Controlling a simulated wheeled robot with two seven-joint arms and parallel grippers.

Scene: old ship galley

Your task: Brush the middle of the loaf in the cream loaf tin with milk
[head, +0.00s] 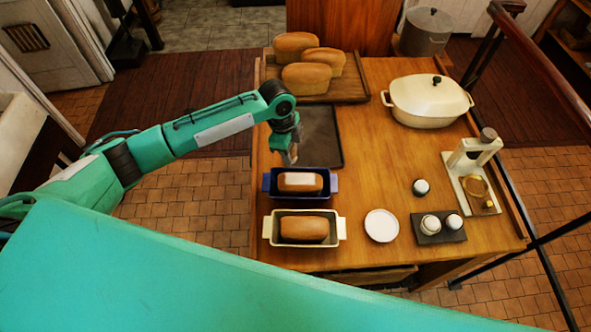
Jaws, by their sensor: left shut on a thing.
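The cream loaf tin (267,228) stands near the front left of the wooden table, with a brown loaf (304,229) in it. Behind it is a blue loaf tin (334,183) with another loaf (300,182), whose top looks paler. My left gripper (291,154) points down just behind the blue tin, over the edge of a dark tray. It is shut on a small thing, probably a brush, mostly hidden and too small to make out. A round white dish (381,225) is right of the cream tin; I cannot tell if it holds milk. My right gripper is not in view.
A dark flat tray (324,140) lies behind the blue tin. Several loaves (306,77) sit on a board at the back. A cream casserole (428,99), a white-and-wood stand (463,163) and small jars (430,224) on a dark slab are to the right. The table middle is clear.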

